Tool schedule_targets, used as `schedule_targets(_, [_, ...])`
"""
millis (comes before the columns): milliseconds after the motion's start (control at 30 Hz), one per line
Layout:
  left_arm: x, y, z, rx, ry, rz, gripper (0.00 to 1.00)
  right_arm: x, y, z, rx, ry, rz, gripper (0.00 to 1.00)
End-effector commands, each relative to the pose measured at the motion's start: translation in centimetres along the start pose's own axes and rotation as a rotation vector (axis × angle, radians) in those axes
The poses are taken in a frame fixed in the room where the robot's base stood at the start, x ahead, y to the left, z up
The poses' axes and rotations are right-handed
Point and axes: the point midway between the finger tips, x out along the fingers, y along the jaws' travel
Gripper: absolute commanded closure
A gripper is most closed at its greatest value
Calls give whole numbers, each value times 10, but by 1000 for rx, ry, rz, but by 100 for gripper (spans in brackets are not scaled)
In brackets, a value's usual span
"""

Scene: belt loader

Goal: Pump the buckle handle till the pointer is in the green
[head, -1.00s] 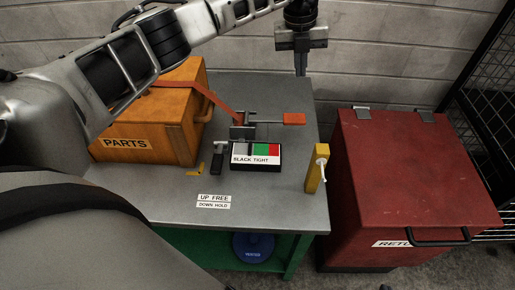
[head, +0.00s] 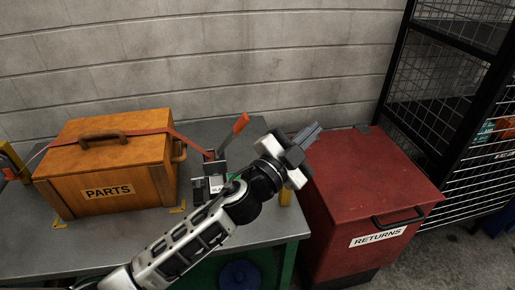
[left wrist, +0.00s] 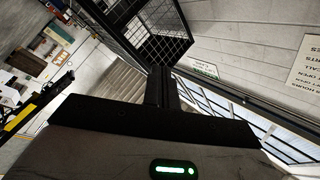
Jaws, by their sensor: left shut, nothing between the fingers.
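The buckle handle has an orange grip (head: 241,124) and stands tilted up to the right above its metal buckle (head: 215,167) on the grey bench. An orange strap (head: 187,139) runs from the buckle over the parts box. The gauge box (head: 216,188) is mostly hidden behind my left arm; its pointer is not visible. My left gripper (head: 310,132) is shut and empty, to the right of the handle and apart from it. Its closed fingers also show in the left wrist view (left wrist: 162,88), with no handle there. My right gripper is not in view.
The wooden parts box (head: 108,172) fills the bench's left side. A red returns bin (head: 370,205) stands right of the bench (head: 85,248). A black mesh cage (head: 440,110) stands farther right. A block wall (head: 200,60) closes the back.

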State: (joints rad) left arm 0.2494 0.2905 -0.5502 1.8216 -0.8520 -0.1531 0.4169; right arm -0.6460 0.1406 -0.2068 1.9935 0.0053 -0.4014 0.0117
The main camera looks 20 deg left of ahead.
Motion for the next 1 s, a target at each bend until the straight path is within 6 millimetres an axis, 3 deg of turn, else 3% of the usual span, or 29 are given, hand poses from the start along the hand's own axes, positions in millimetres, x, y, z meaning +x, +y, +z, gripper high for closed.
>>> schedule_targets(33, [-27, -4, 26, -114, -169, -63, 100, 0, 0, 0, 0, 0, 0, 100])
schedule_targets(100, [-64, -6, 59, -230, -387, -111, 100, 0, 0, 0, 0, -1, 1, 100])
schedule_targets(200, [-121, 5, 94, -364, -660, -118, 100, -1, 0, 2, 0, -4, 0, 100])
schedule_targets(333, [-182, 26, 115, -481, -912, -69, 100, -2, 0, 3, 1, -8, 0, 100])
schedule_targets(500, [-242, 53, 122, -582, -1119, 20, 100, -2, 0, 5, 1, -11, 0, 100])
schedule_targets(800, [-320, 110, 119, -730, -1290, 194, 100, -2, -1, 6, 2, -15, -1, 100])
schedule_targets(1000, [-324, 144, 130, -781, -1161, 195, 100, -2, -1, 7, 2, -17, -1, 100])
